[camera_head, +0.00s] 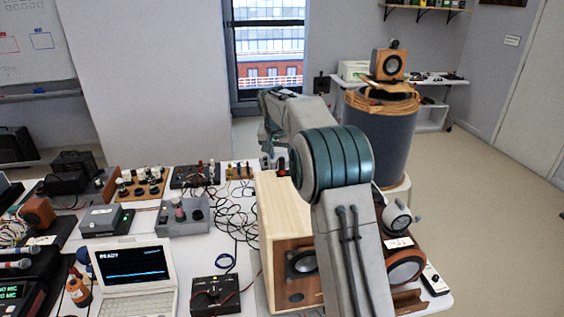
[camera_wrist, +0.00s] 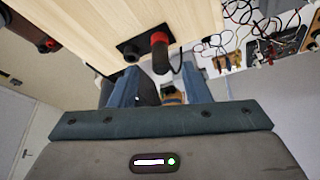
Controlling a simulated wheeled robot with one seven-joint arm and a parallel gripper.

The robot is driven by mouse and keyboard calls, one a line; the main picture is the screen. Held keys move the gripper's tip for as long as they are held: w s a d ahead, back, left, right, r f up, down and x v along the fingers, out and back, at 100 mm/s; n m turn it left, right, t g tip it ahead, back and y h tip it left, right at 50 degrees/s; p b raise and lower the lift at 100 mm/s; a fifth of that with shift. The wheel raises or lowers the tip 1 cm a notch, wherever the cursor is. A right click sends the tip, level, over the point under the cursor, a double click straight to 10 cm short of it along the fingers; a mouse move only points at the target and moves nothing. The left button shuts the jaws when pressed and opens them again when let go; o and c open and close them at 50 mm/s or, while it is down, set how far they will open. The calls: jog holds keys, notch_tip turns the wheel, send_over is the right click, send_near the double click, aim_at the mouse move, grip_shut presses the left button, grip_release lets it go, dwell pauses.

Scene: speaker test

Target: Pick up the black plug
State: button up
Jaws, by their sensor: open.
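In the wrist view, a black terminal plate (camera_wrist: 135,46) sits on the pale wooden face of a speaker box (camera_wrist: 95,25). A short round black piece (camera_wrist: 131,54) on it may be the black plug; I cannot tell for sure. Beside it is a dark cylinder with a red end (camera_wrist: 160,50). My gripper (camera_wrist: 160,88) is open, its two grey-blue fingers apart just below the plate in the picture, with nothing held. In the head view, my arm hides much of the wooden speaker (camera_head: 285,215) and its far side; the fingers are not clear there.
Loose black cables (camera_head: 235,210) lie left of the speaker. A white laptop (camera_head: 133,275), a black box (camera_head: 215,293) and grey units crowd the table's left. A round orange-rimmed speaker part (camera_head: 405,267) is at the right. A grey drum (camera_head: 385,140) stands behind the table.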

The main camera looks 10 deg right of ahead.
aim_at(282, 158)
jog(key=shift+p+x, duration=0.55)
jog(key=shift+x, duration=1.35)
jog(key=shift+w+r, duration=0.1)
grip_shut()
jog(key=shift+r, duration=0.1)
notch_tip(282, 158, up, 4)
jog(key=shift+r+b, duration=0.1)
jog(key=shift+b, duration=0.8)
jog(key=s+d+r+b, duration=0.3)
jog(key=s+d+r, duration=0.2)
jog(key=d, duration=0.5)
jog(key=shift+s+d+r, duration=0.15)
jog(key=shift+s+r, duration=0.05)
jog(key=shift+r, duration=0.6)
